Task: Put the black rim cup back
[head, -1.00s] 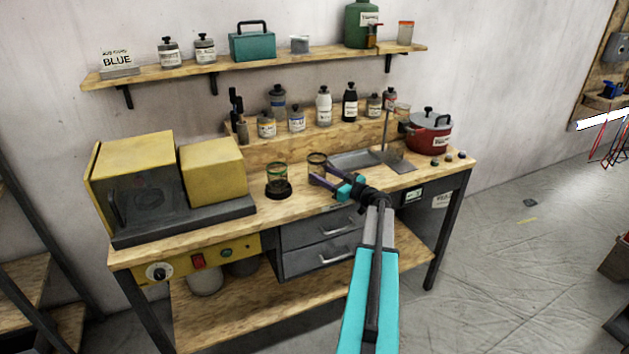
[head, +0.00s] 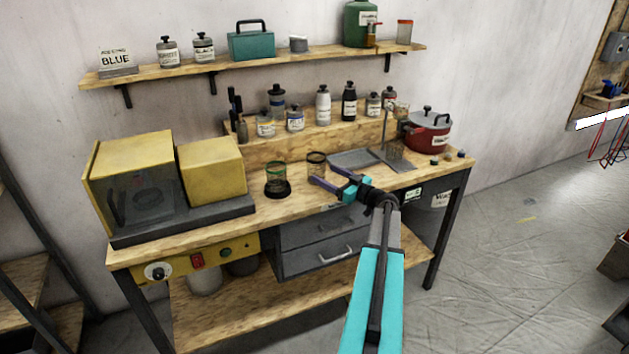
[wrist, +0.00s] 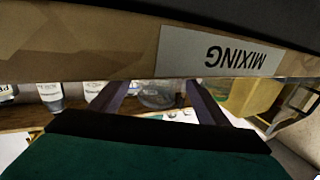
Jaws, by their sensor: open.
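The black rim cup (head: 316,163) is a clear glass standing upright on the workbench, right of the green-rimmed cup. My gripper (head: 317,174) is open, its two purple fingers reaching toward the black rim cup from the front right. In the head view the fingertips are close to the cup's lower part; I cannot tell whether they touch it. In the wrist view a glass shape (wrist: 158,97), likely this cup, shows between the fingers, partly cut off by the bench edge. The green-rimmed cup (head: 275,174) stands on a round black base.
A yellow machine (head: 130,185) fills the bench's left end. A grey tray (head: 352,159) and a red pot (head: 428,132) stand to the right. Bottles line a raised ledge (head: 300,142) behind. A "MIXING" label (wrist: 213,52) is on the bench front. A wall shelf (head: 255,65) hangs above.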

